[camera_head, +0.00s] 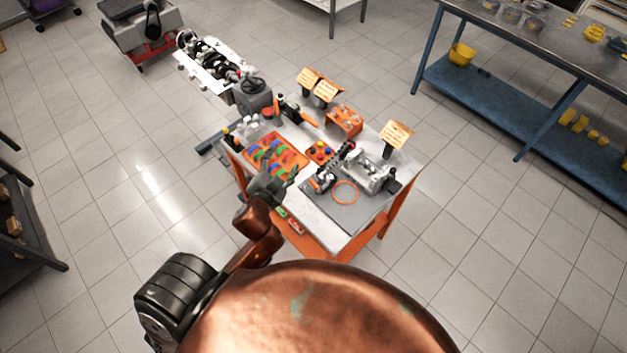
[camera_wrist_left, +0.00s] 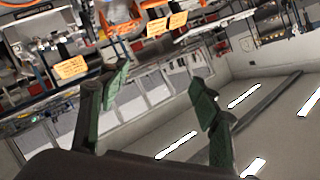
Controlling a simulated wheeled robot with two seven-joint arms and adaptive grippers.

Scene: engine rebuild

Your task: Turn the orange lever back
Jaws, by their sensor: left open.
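The orange lever (camera_head: 309,119) sticks out to the lower right from a dark fixture (camera_head: 289,108) at the back of the work table, beside the grey engine stand head. My left gripper (camera_head: 287,178) is over the table's near left edge, in front of the orange tray and well apart from the lever. In the left wrist view its two green-padded fingers (camera_wrist_left: 160,90) are spread with nothing between them. That view is upside down, and I cannot surely pick out the lever in it. My right gripper is not in view.
The work table (camera_head: 345,232) holds an orange tray (camera_head: 304,161) of coloured parts, a grey mat (camera_head: 352,215) with an orange ring, a metal block (camera_head: 367,172) and an orange box (camera_head: 344,121). Yellow signs (camera_head: 397,133) stand along its back. An engine (camera_head: 215,65) is mounted behind.

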